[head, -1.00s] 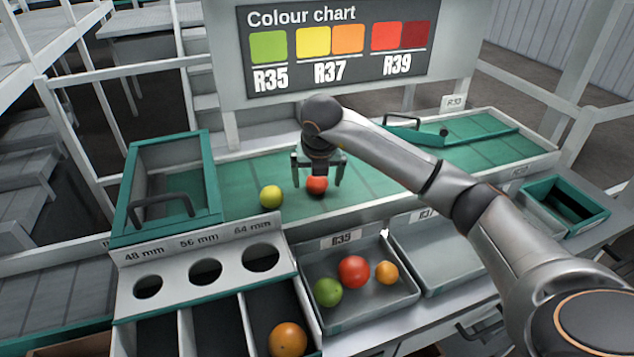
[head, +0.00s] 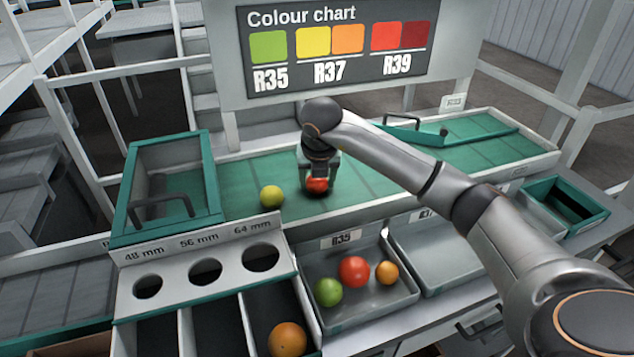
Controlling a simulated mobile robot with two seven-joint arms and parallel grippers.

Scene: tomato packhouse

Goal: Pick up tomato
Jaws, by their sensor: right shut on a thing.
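A red tomato (head: 317,185) sits on the green belt (head: 365,180). My right gripper (head: 318,183) reaches down over it from above, with its fingers shut on the tomato's sides. The tomato appears to be at belt level. A yellow-green tomato (head: 272,196) lies on the belt just left of the gripper, apart from it. My left gripper is not in view.
A sizing board (head: 205,270) with three holes is at left, with an orange tomato (head: 287,339) in a bin below. A colour chart (head: 340,45) stands behind.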

